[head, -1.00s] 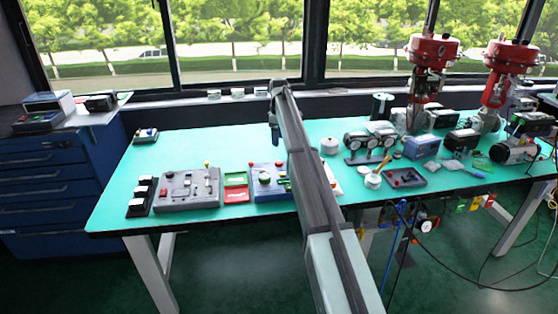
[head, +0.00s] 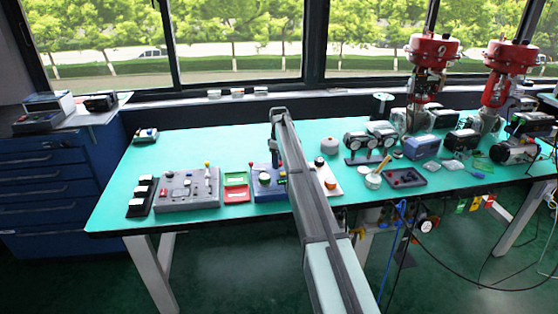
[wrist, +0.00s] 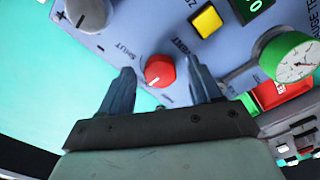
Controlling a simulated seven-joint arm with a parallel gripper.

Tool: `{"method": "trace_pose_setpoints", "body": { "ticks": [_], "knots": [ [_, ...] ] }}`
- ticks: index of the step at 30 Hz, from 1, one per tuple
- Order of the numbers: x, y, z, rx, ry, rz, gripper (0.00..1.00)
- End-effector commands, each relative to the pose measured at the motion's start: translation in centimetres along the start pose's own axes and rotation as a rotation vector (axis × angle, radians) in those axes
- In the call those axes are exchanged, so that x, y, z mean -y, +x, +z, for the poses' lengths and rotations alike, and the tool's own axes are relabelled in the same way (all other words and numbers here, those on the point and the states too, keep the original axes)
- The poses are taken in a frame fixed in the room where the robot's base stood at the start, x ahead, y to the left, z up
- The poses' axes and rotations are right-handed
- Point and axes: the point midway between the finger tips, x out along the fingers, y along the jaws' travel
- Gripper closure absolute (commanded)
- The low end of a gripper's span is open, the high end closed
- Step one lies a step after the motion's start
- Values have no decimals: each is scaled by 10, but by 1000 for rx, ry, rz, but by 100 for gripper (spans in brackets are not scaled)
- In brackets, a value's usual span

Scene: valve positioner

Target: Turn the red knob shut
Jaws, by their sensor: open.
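The red knob (wrist: 159,71) is round with a white pointer mark. It sits on the blue-grey panel (wrist: 130,40), beside the printed word SHUT. In the wrist view my gripper (wrist: 160,78) is open, with one finger on each side of the knob. I see a gap between the knob and each finger; I cannot tell how far above the panel the tips are. In the head view the blue panel (head: 262,193) is partly hidden by my arm. I cannot make out the knob clearly there.
The panel also bears a grey knob (wrist: 88,12), a yellow button (wrist: 207,21) and a green-rimmed gauge (wrist: 291,58). A grey control box (head: 187,190) and green and red trays (head: 236,194) lie left of it. Free teal table (head: 200,150) lies behind.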

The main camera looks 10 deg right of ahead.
Motion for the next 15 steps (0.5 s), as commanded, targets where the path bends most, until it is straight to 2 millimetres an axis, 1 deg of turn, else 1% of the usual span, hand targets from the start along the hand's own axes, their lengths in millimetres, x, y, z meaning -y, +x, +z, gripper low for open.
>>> {"method": "trace_pose_setpoints", "body": {
  "ticks": [4,15],
  "knots": [
    [0,0,0,0,0,0,37],
    [0,0,0,0,0,0,72]
  ]
}}
